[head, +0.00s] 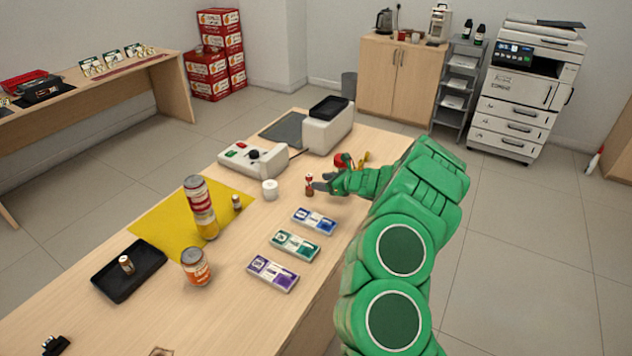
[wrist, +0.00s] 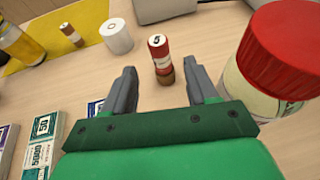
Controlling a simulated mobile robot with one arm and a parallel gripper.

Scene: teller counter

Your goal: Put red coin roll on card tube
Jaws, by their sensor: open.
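The red coin roll (head: 309,180) stands upright on the counter, left of my gripper's tips in the head view. In the wrist view the red coin roll (wrist: 159,52) has a red wrapper, a pale band and a "5" on its top end. My gripper (wrist: 161,76) is open, with one finger on each side of this stack and a visible gap to both. The fingers (head: 322,182) also show in the head view.
A red-lidded jar (wrist: 285,50) stands close to my right finger. A white paper roll (head: 270,190) stands left of the stack. Banknote bundles (head: 314,221) lie nearer on the counter. Cans, a yellow mat (head: 160,215) and a black tray (head: 150,278) lie left.

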